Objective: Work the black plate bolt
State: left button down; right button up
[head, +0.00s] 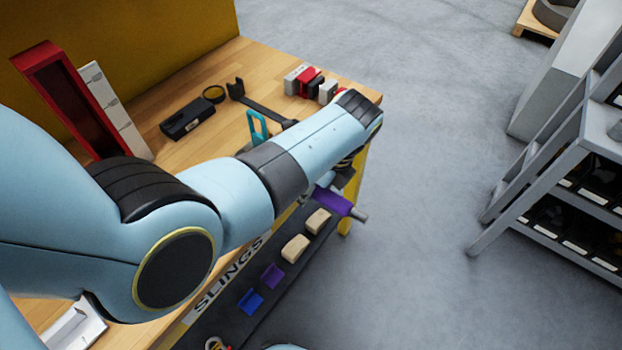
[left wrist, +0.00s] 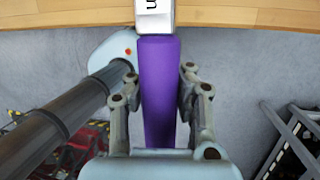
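A purple handle (head: 333,200) with a grey metal end sticks out below the front corner of the workbench. In the left wrist view the purple handle (left wrist: 160,95) runs up to a white block (left wrist: 154,16) with a letter on it. My left gripper (left wrist: 160,78) has one finger on each side of the handle and appears shut on it. In the head view my left arm hides most of this gripper. I cannot make out the black plate bolt for sure. My right gripper is not in view.
The wooden workbench (head: 222,72) carries a black box (head: 187,118), a black bracket (head: 262,106), a teal loop (head: 257,128) and small red, black and white blocks (head: 304,82). A dark shelf below holds coloured blocks. A grey rack (head: 560,150) stands right, with clear floor between.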

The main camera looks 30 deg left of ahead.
pick_arm(q)
jog(key=shift+s+a+m+t, duration=0.1)
jog(key=shift+s+m+t, duration=0.2)
jog(key=shift+s+m, duration=0.95)
jog(key=shift+s, duration=0.15)
jog(key=shift+s+a+m, duration=0.2)
jog(key=shift+s+m, duration=0.05)
jog(key=shift+s, duration=0.45)
